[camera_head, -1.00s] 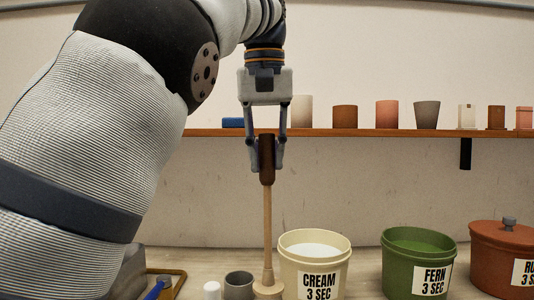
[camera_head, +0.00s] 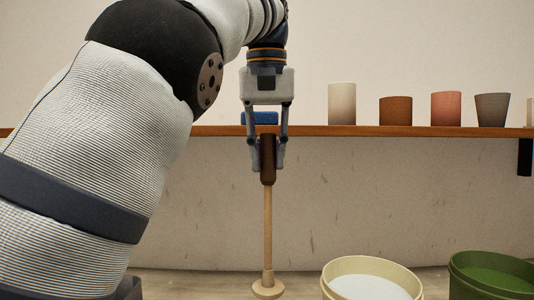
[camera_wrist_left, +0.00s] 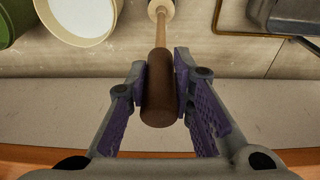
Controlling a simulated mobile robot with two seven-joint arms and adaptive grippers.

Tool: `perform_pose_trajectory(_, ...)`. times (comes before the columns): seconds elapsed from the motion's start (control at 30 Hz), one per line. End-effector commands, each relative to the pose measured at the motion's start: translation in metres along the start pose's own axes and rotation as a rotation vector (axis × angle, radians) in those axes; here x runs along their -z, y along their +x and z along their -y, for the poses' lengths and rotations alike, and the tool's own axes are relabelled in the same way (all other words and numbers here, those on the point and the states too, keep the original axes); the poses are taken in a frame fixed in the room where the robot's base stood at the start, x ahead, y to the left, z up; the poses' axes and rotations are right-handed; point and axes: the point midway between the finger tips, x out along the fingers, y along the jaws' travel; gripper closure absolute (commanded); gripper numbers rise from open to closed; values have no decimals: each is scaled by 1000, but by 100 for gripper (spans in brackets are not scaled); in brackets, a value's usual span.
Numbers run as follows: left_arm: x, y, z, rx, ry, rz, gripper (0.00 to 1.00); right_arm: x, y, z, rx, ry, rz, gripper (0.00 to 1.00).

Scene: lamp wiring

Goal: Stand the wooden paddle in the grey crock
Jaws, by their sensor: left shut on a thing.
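The wooden paddle (camera_head: 268,225) hangs upright, with a dark brown handle, a pale thin shaft and a round wider foot at the bottom. My left gripper (camera_head: 267,165) is shut on the dark handle, which also shows between the fingers in the left wrist view (camera_wrist_left: 160,95). The foot is low over the counter in the head view; I cannot tell whether it touches. The grey crock is not in view in either current frame. My right gripper is not in view.
A cream bucket (camera_head: 333,282) and a green bucket (camera_head: 459,278) stand right of the paddle. A wooden shelf (camera_head: 400,131) with several pots runs along the wall behind. In the wrist view a dark grey tray (camera_wrist_left: 290,14) lies at the top right.

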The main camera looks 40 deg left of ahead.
Motion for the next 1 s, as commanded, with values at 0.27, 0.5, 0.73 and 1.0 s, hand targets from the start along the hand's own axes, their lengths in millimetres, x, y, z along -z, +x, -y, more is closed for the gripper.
perform_pose_trajectory(0.27, -2, 4, 0, 3, -10, 0, 100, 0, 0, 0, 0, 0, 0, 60)
perform_pose_trajectory(0.5, -8, 39, 0, 3, -11, 0, 100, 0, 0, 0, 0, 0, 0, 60)
perform_pose_trajectory(0.73, -10, 56, 1, 3, -9, -3, 100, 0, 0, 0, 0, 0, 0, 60)
perform_pose_trajectory(1.0, -10, 56, 1, 2, -9, -4, 100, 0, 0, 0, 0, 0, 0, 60)
